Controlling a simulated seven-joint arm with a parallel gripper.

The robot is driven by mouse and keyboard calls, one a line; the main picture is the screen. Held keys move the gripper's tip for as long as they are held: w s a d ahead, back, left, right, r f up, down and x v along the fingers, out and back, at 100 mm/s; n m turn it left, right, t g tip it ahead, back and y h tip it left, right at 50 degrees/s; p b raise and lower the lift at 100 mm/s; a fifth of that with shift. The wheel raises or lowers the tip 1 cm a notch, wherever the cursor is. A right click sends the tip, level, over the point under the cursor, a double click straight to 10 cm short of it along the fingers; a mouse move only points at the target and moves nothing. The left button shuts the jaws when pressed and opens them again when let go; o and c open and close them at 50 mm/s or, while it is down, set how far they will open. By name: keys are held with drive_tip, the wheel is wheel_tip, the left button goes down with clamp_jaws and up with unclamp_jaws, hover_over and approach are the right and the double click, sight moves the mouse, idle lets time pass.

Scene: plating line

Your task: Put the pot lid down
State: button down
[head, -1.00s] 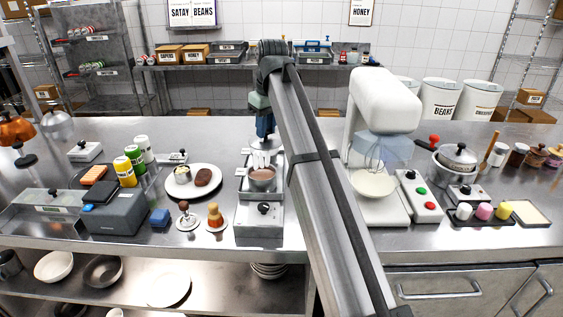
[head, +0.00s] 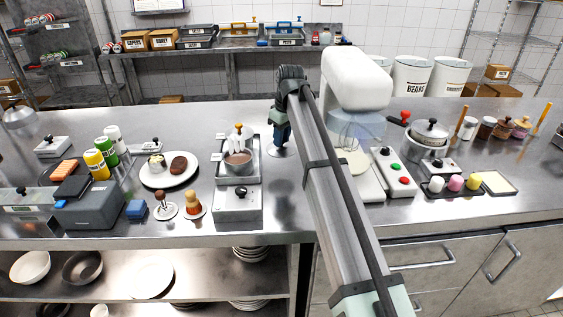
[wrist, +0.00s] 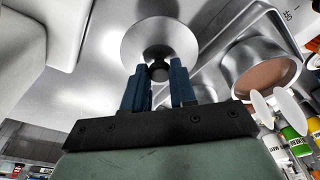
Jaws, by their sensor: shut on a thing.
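My gripper (wrist: 160,85) is shut on the dark knob (wrist: 160,71) of the pot lid, a round shiny metal disc (wrist: 145,42). In the head view, the lid (head: 279,151) shows below my blue fingers (head: 281,134), over the bare counter right of the tray. I cannot tell whether its underside touches the counter. The open pot (head: 238,168) with brown contents stands on the metal tray to the left of the lid. The pot also shows at the right of the wrist view (wrist: 238,72).
The white stand mixer (head: 357,80) is close on the right of my gripper. A grey control box (head: 238,205) stands in front of the tray (head: 250,178). Bare counter (head: 292,205) lies between tray and mixer. A second, lidded pot (head: 421,150) stands farther right.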

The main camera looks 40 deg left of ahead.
sight(284, 142)
drive_tip(key=shift+f, duration=4.05)
drive_tip(key=shift+f, duration=0.15)
drive_tip(key=c, duration=0.9)
unclamp_jaws()
drive_tip(key=r, duration=0.4)
drive_tip(key=d+r, duration=0.1)
drive_tip(key=r, duration=0.7)
drive_tip(key=shift+d+r, duration=0.1)
drive_tip(key=shift+d, duration=0.3)
